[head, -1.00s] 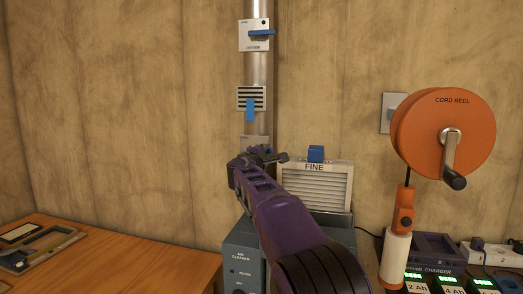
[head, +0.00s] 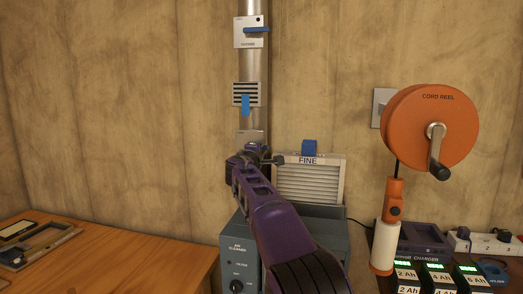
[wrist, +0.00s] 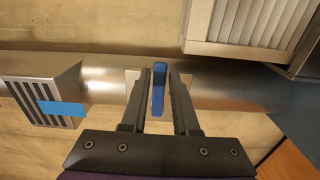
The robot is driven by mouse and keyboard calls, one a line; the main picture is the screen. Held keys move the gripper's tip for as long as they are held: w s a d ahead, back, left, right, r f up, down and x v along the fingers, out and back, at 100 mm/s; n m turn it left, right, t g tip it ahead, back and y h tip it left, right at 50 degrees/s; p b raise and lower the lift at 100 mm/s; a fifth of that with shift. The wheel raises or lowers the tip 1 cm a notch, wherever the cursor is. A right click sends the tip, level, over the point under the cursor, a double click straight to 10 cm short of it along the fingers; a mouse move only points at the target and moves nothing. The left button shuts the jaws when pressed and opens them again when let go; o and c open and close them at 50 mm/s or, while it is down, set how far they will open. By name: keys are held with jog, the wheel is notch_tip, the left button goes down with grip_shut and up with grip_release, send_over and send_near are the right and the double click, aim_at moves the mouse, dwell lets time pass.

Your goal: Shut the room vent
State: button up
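A slatted vent (head: 246,95) with a blue tab (head: 245,105) pointing down sits on the metal pipe. It also shows at the left of the wrist view (wrist: 40,95), apart from my fingers. Higher on the pipe is a white plate (head: 248,32) with a blue lever lying sideways. Lower down is a third plate (head: 250,137) with its label unreadable. In the wrist view a blue lever (wrist: 158,90) stands between the fingers of my gripper (wrist: 158,85). Narrow gaps show on both sides of it. My gripper (head: 255,158) hides this lever in the head view.
A FINE filter panel (head: 309,180) stands just right of the pipe, above the air cleaner (head: 238,257). The orange cord reel (head: 415,125) and battery charger (head: 425,258) are further right. A wooden bench (head: 120,265) is at left.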

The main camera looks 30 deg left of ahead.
jog(key=shift+o, duration=1.3)
jog(key=b+v, duration=0.4)
jog(key=v, duration=1.3)
jog(key=shift+s, duration=0.25)
